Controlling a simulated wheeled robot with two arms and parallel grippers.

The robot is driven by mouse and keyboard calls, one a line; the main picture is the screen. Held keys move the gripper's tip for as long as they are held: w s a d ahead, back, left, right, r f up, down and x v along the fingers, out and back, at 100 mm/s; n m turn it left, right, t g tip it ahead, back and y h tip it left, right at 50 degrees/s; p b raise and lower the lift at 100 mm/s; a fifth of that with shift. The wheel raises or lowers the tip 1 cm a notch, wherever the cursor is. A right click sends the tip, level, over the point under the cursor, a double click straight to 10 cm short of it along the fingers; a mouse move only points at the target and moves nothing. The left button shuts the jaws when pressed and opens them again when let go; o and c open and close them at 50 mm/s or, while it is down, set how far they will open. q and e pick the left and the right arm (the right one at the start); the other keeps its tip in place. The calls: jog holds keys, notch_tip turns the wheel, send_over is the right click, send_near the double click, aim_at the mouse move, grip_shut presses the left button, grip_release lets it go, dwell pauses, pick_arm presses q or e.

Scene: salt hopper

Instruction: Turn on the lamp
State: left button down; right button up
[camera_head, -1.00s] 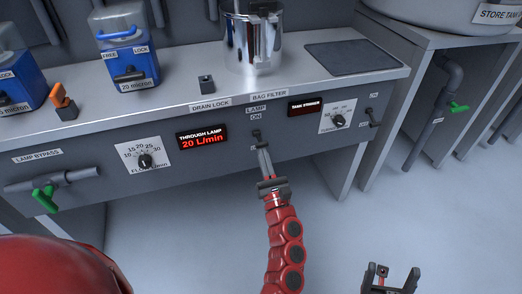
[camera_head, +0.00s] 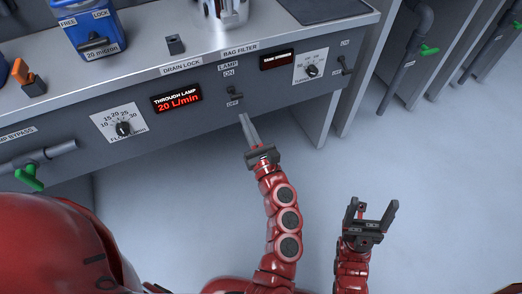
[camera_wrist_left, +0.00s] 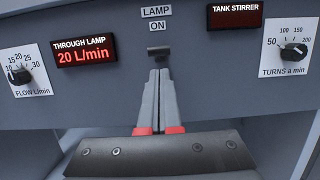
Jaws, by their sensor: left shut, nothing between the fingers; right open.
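My right gripper (camera_head: 375,207) is open and empty, lower right, away from the panel.
A red-lit THROUGH LAMP display (camera_head: 177,98) reads 20 L/min, left of the switch, with a flow dial (camera_head: 123,128) beyond it. The TANK STIRRER display (camera_head: 277,59) and a second dial (camera_head: 311,71) are to the right. The floor before the panel is clear.

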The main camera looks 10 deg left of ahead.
pick_arm(q)
jog(key=p+v, duration=0.2)
jog(key=v, duration=0.9)
jog(key=shift+s+d, duration=0.15)
jog(key=shift+s, duration=0.1)
